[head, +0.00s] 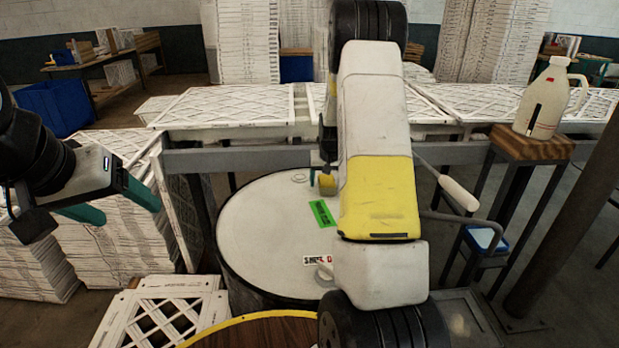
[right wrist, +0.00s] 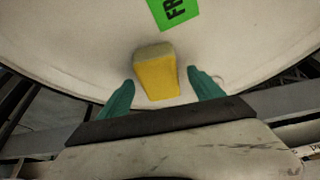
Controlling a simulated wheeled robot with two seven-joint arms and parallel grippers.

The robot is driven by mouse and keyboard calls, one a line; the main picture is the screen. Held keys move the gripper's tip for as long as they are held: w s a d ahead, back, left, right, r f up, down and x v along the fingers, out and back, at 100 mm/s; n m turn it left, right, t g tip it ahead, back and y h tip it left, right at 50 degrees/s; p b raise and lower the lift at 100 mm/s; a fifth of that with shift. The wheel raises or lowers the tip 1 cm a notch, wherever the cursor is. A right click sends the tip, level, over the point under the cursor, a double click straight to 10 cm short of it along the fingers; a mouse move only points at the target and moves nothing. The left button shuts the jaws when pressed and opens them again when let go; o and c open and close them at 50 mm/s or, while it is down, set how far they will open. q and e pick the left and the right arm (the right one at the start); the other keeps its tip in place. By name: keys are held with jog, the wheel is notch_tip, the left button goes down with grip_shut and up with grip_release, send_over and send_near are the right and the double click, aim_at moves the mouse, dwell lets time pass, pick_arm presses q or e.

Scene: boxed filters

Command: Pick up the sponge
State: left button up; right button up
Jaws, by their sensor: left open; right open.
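The sponge (right wrist: 157,76) is a yellow block with a paler, greyish end, on the round white top near its edge in the right wrist view. In the head view a small part of the sponge (head: 327,185) shows beside my right arm. My right gripper (right wrist: 160,78) is open, with its teal fingers on either side of the sponge and a gap visible on each side. In the head view it is mostly hidden behind my arm. My left gripper (head: 112,203) is open and empty at the left, away from the sponge.
The round white drum top (head: 262,235) carries a green label (head: 322,213). A white jug (head: 543,100) stands on a wooden stool at right. Stacked filters (head: 40,258) stand at left. A grey rail (head: 235,158) runs behind the drum.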

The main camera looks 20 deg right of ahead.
jog(key=shift+w+d+f, duration=0.1)
jog(key=shift+w+f, duration=0.15)
jog(key=shift+f, duration=0.35)
jog(key=c, duration=1.4)
jog(key=shift+r, duration=0.2)
